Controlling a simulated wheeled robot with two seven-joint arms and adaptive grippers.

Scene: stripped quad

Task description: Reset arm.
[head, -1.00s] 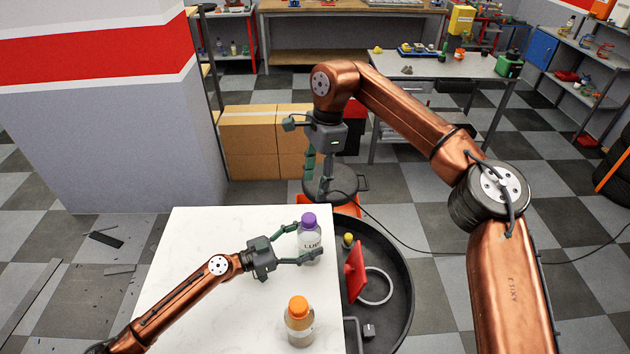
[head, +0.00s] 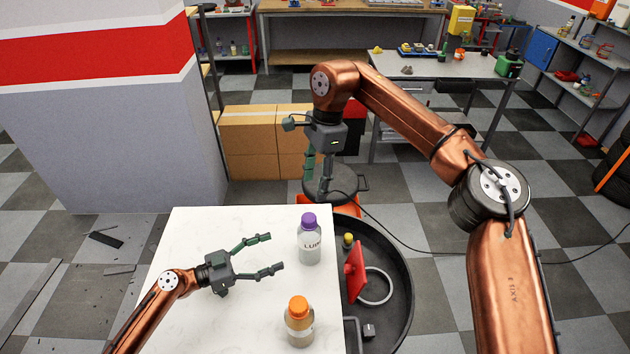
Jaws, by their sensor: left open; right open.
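My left gripper (head: 276,254) is open and empty over the white table, left of the two bottles, its fingers pointing right. A clear bottle with a purple cap (head: 310,240) stands upright near the table's right edge, apart from the fingers. My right gripper (head: 319,180) is open and points down beyond the table's far right corner, in front of a dark round lid or stool top. It appears to hold nothing.
A bottle with an orange cap (head: 299,324) stands upright nearer on the white table (head: 215,325). A black round tray (head: 401,300) with a red part and a ring sits right of the table. Cardboard boxes (head: 249,143) stand behind. The table's left part is clear.

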